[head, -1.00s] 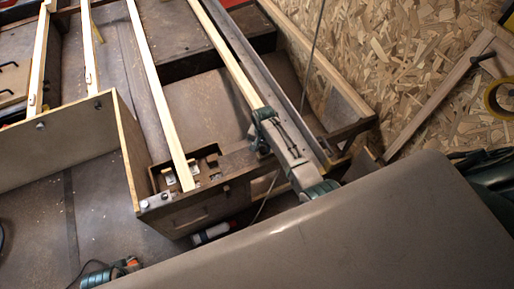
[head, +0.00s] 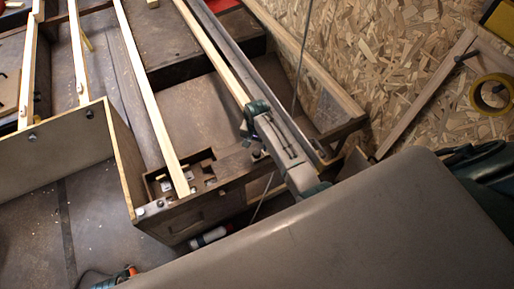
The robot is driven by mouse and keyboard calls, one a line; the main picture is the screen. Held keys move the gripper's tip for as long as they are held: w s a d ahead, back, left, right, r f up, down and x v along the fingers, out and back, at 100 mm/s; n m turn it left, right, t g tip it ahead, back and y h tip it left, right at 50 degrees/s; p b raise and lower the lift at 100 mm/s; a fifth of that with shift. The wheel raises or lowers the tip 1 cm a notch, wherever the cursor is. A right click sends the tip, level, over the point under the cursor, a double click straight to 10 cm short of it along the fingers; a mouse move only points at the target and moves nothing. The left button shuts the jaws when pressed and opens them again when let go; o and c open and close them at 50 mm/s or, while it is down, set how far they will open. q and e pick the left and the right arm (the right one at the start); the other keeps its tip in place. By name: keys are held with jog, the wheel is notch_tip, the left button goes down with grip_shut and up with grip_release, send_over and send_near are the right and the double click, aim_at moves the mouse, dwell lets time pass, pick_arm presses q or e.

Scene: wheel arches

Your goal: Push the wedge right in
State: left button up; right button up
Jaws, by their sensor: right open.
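My right gripper (head: 249,133) shows at the end of the grey and green arm, over the inner edge of the dark wooden frame. It is open, but its fingers are small and partly hidden by the arm. I cannot pick out the wedge for certain. Small pale pieces (head: 166,185) sit in the compartments of a dark wooden tray (head: 205,158) to the left of the gripper, apart from it. My left gripper is not in view.
Long pale wooden strips (head: 150,85) run across the dark framework. A chipboard panel (head: 365,60) lies at the right, with a yellow tape roll (head: 492,94) on it. A white and red bottle-like thing (head: 209,237) lies below the tray.

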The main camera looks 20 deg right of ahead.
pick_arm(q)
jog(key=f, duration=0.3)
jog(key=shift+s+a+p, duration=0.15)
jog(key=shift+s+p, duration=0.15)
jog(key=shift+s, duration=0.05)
pick_arm(e)
notch_tip(320, 180, up, 6)
jog(key=shift+f, duration=0.15)
